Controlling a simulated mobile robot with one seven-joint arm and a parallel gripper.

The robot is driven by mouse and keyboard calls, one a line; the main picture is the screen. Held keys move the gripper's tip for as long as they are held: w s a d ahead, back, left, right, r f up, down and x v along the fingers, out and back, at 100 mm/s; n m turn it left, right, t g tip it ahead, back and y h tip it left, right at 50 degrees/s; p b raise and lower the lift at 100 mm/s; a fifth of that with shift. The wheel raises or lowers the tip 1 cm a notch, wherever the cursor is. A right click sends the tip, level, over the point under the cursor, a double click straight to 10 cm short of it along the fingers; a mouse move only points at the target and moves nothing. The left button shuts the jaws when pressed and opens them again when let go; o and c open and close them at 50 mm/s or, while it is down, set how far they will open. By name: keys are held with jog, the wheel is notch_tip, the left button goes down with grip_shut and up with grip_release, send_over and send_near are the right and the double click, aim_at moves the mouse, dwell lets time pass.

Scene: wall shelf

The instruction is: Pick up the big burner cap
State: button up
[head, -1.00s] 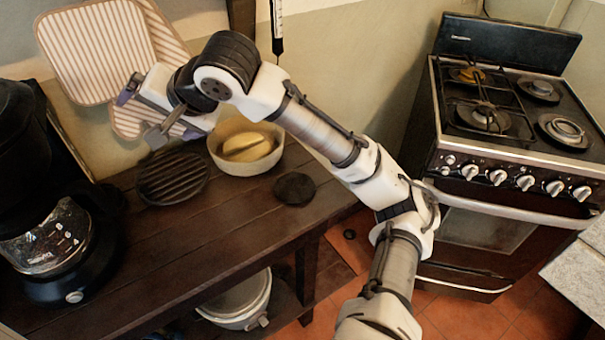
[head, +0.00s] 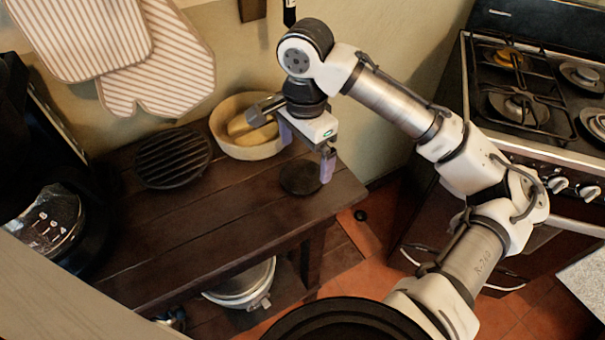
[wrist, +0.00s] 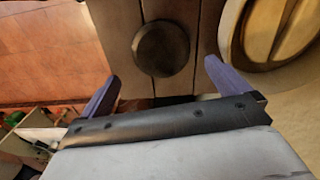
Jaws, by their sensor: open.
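The big burner cap (head: 301,178) is a flat dark disc lying on the wooden table near its right end. In the wrist view the burner cap (wrist: 161,48) lies ahead of my fingers, between their lines and apart from them. My gripper (head: 306,155) is open and empty, pointing down above the cap; one purple finger overlaps the cap's right side in the head view. In the wrist view both purple fingers of my gripper (wrist: 160,82) are spread wide. The height of the fingertips above the table is hard to tell.
A cream bowl (head: 226,136) with a yellowish thing in it stands close beside my gripper. A round ribbed black grate (head: 173,157) lies farther left on the table (head: 200,215). A coffee maker (head: 45,215) stands at the left. The gas stove (head: 530,110) is at the right.

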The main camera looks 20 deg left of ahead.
aim_at(305, 173)
jog(key=shift+w+f+p, duration=0.2)
jog(key=shift+f+p, duration=0.15)
jog(key=shift+f, duration=2.35)
jog(key=c, duration=0.9)
jog(key=shift+c, duration=0.3)
jog(key=shift+r, duration=0.15)
